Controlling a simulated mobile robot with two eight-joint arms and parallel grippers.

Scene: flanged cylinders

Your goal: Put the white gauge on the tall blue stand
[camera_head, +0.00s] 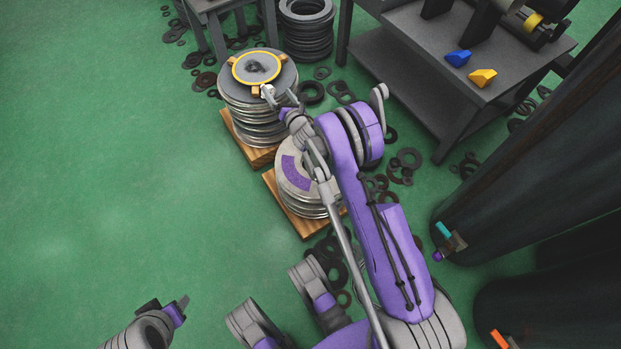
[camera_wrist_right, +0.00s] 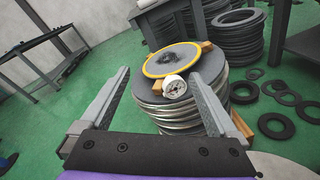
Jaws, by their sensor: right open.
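The white gauge (camera_wrist_right: 175,87) is small and round with a pale dial. It sits at the near edge of the top disc on a stack of flanged discs (camera_wrist_right: 185,115), beside a yellow-rimmed disc (camera_wrist_right: 172,60). In the head view the gauge (camera_head: 267,91) is close to my right gripper (camera_head: 281,97). The right gripper (camera_wrist_right: 160,78) is open, its fingers on either side of the gauge in the wrist view; contact cannot be told. A blue block (camera_head: 458,57) is on the grey table; whether it is the tall blue stand is unclear. My left gripper (camera_head: 165,306) is at bottom left, its opening unclear.
A yellow block (camera_head: 482,77) is beside the blue one on the grey table (camera_head: 400,75). A second disc stack (camera_head: 295,180) is under my right arm. Dark rings (camera_head: 306,30) are piled behind and scattered around. Large dark cylinders (camera_head: 540,150) stand right. Green floor at left is clear.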

